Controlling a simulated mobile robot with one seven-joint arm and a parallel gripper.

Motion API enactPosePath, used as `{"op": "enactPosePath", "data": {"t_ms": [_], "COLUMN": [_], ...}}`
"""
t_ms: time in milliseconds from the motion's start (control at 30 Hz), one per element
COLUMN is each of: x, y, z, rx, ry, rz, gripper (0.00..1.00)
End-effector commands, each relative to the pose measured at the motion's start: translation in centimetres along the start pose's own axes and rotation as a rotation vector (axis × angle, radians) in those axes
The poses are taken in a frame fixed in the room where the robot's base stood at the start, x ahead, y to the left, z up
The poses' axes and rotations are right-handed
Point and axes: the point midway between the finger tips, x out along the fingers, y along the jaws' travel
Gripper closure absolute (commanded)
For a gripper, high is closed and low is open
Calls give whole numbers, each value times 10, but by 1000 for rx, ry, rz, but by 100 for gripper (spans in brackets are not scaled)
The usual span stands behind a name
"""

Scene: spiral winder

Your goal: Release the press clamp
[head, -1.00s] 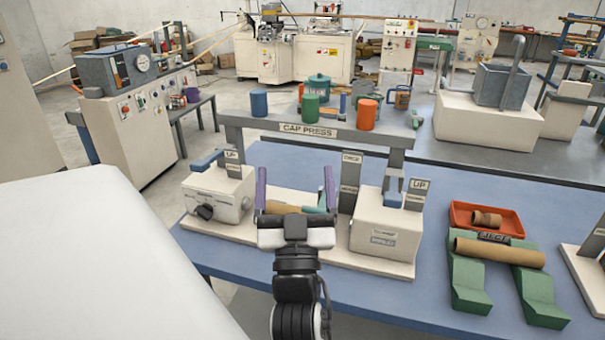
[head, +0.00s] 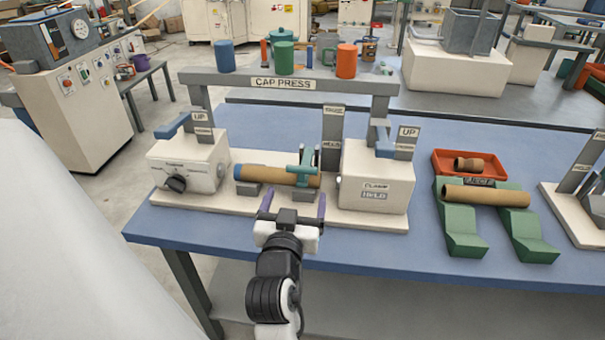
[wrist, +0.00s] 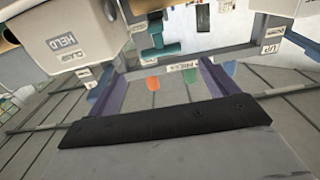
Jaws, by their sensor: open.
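The cap press (head: 285,83) stands on the blue table, with a cream block at each end. A brown tube (head: 262,174) with a blue left end lies level between the blocks. A teal clamp (head: 303,165) sits across the tube near its right end; it also shows in the wrist view (wrist: 158,48).
Blue handles beside UP signs stand at the left (head: 172,126) and right (head: 384,143). A selector knob (head: 176,184) is on the left block. A green rack (head: 463,220) holding another tube and an orange tray (head: 442,158) stand to the right. The table's front edge is bare.

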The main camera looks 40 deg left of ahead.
Motion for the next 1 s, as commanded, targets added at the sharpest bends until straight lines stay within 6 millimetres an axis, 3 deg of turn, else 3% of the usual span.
{"op": "enactPosePath", "data": {"t_ms": [133, 200, 600, 800, 1000], "x": [8, 25, 102, 116, 118], "y": [0, -1, -1, -1, -1], "z": [5, -4, -3, -2, -1], "rx": [-1, -4, -3, -2, -2], "ry": [5, -1, 0, 0, 0], "rz": [-4, -3, -4, -5, -5], "gripper": [15, 15, 15, 15, 15]}}
